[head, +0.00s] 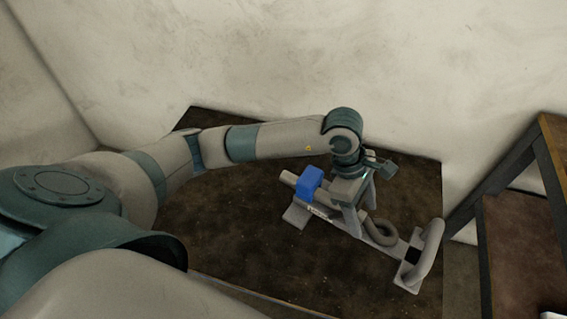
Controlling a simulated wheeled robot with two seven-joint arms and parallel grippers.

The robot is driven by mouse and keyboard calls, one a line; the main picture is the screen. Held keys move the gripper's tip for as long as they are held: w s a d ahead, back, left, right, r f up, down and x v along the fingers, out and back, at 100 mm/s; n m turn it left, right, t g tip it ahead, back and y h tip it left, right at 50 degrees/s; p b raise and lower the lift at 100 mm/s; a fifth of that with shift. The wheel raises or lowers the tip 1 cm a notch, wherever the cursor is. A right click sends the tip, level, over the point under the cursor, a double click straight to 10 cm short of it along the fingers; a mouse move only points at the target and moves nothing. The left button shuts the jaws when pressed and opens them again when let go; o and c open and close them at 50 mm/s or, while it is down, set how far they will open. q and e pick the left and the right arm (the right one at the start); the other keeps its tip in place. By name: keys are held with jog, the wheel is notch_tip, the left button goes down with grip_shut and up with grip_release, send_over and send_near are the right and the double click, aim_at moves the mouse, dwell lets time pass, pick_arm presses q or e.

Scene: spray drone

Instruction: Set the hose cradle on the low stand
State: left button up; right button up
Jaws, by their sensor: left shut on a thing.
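The hose cradle (381,238) is a long pale grey frame with a blue block (310,183) near its left end, a ring near its middle and an upright loop handle at its right end. My left gripper (356,212) reaches down from above and is shut on the middle of the cradle, hiding part of it. The cradle is over the dark brown top (240,235); I cannot tell whether it touches it. At the right stands a dark-legged frame with brown wooden surfaces (520,235), cut off by the picture edge. I cannot tell which is the low stand. My right gripper is out of view.
Pale walls (240,60) close in behind and at the left. The dark top is bare to the left of the cradle. A gap with floor (460,268) lies between the dark top and the right-hand frame.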

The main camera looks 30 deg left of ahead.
pick_arm(q)
jog(key=shift+w+d+f+n+t+b, duration=0.1)
jog(key=shift+w+d+n+t+b, duration=0.2)
jog(key=shift+d+n, duration=0.4)
jog(key=shift+w+d+f+n+t+b, duration=0.15)
jog(key=shift+d+n+t+b, duration=0.2)
jog(key=shift+n, duration=0.55)
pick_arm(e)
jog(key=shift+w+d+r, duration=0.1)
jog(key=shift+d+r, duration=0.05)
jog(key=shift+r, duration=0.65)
